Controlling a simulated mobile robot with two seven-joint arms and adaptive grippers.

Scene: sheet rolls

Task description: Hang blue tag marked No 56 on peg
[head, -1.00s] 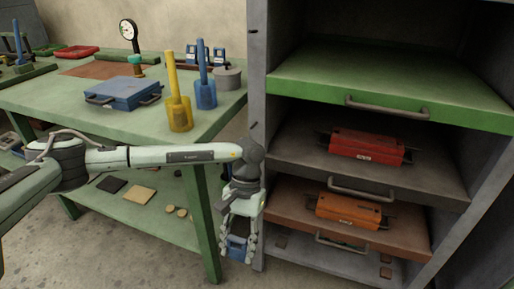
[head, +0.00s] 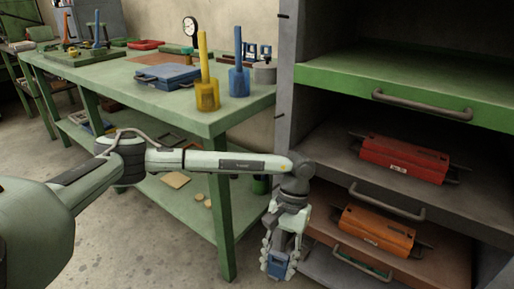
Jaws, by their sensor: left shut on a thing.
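My left gripper (head: 281,256) hangs pointing down in front of the grey cabinet's left edge. It is shut on a small blue tag (head: 277,266), held low between its fingertips. The number on the tag is too small to read, and the fingers hide part of it. Small dark pegs stick out from the cabinet's left post, one high up (head: 284,16) and one lower (head: 280,116). The tag is well below both and apart from them. My right gripper is not in view.
The cabinet holds a green shelf (head: 330,82), a red case (head: 402,158) and an orange case (head: 378,230). A green workbench (head: 130,98) to the left carries a blue case (head: 167,77), a yellow holder (head: 207,95) and a blue holder (head: 239,82). Floor at lower left is open.

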